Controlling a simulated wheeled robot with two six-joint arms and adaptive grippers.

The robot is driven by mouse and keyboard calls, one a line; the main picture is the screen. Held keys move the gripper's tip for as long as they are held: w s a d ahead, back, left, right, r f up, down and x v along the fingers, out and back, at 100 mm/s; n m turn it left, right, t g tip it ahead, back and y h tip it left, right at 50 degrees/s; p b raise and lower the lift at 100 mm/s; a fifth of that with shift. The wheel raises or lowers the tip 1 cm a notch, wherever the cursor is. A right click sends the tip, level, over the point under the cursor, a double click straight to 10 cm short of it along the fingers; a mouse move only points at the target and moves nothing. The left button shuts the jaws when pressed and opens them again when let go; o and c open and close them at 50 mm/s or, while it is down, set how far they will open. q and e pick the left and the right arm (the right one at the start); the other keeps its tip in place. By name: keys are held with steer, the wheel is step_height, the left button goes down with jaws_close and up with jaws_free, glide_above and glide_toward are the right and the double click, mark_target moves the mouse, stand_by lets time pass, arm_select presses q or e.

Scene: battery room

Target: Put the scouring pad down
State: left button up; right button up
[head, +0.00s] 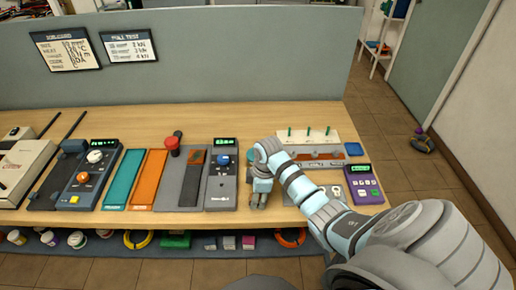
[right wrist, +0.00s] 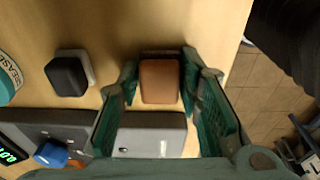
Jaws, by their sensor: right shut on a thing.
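My right gripper (head: 261,193) hangs low over the front part of the workbench, just right of the grey unit with the blue knob. In the right wrist view, its green-lined fingers (right wrist: 160,75) stand on both sides of a reddish-brown rounded block (right wrist: 160,82), which I take to be the scouring pad. The gripper is shut on it. Whether the pad's underside touches the bench cannot be told. In the head view the pad is hidden by the gripper. My left gripper is in neither view.
The workbench (head: 235,115) has a bare strip along the back. The grey unit (head: 222,185) stands close left of the gripper; a purple meter (head: 362,185) is at the right. A black block (right wrist: 68,76) lies near the pad. The front edge is close.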

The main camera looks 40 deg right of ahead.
steer(key=o, duration=1.1)
steer(key=shift+s+a+f, duration=0.1)
steer(key=shift+s+f, duration=0.1)
steer(key=shift+f, duration=0.2)
steer(key=shift+o, duration=0.2)
steer(key=shift+w, duration=0.15)
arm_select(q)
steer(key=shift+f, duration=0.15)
